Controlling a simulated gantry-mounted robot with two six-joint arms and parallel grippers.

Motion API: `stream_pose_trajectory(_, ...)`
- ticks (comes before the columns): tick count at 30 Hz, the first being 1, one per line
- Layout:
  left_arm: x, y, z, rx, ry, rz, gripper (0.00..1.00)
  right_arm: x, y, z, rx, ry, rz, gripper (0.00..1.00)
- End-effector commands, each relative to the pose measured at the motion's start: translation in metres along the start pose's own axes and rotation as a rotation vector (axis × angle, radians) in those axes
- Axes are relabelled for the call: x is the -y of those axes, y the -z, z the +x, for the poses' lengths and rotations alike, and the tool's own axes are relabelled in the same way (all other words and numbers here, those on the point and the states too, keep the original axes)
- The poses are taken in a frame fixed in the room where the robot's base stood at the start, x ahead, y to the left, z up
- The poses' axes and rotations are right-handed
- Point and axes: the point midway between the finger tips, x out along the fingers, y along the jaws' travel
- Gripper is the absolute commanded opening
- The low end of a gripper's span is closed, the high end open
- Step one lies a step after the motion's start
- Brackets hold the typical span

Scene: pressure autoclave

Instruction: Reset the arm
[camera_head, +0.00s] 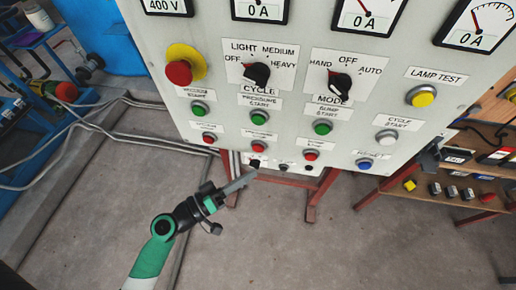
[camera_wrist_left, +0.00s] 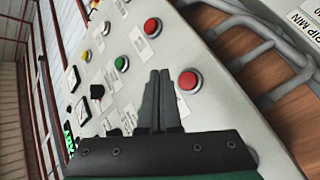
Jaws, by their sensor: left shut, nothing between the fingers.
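My left arm comes in from the bottom of the head view, green and white. A red button (camera_wrist_left: 189,81) shows close beside the fingertips, and another red button (camera_wrist_left: 152,27) is farther off. I cannot tell whether the fingers touch the panel. My right gripper is not in view.
The panel has a CYCLE knob (camera_head: 257,75), a MODE knob (camera_head: 339,86), a large red button on yellow (camera_head: 179,73) and several smaller buttons. A shelf (camera_head: 450,198) with small parts stands at the right. Blue equipment and hoses lie at the left. Open floor (camera_head: 330,250) spreads below.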

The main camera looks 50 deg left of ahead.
Motion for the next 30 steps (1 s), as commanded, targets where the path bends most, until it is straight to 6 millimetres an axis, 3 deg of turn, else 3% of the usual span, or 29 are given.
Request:
stream_pose_trajectory(17,0.000,0.000,0.000,0.000,0.000,0.000,0.00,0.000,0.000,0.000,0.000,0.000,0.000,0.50)
stream_pose_trajectory(20,-0.007,-0.002,0.005,0.011,-0.022,0.005,0.00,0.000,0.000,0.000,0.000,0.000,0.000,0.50)
stream_pose_trajectory(23,-0.036,0.010,0.029,0.006,-0.113,0.047,0.00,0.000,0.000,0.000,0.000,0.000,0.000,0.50)
stream_pose_trajectory(25,-0.073,0.029,0.052,-0.014,-0.214,0.104,0.00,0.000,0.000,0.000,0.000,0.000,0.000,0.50)
stream_pose_trajectory(29,-0.171,0.070,0.095,-0.088,-0.413,0.333,0.00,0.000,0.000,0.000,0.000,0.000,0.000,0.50)
stream_pose_trajectory(30,-0.204,0.082,0.103,-0.121,-0.462,0.412,0.00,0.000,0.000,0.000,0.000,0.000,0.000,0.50)
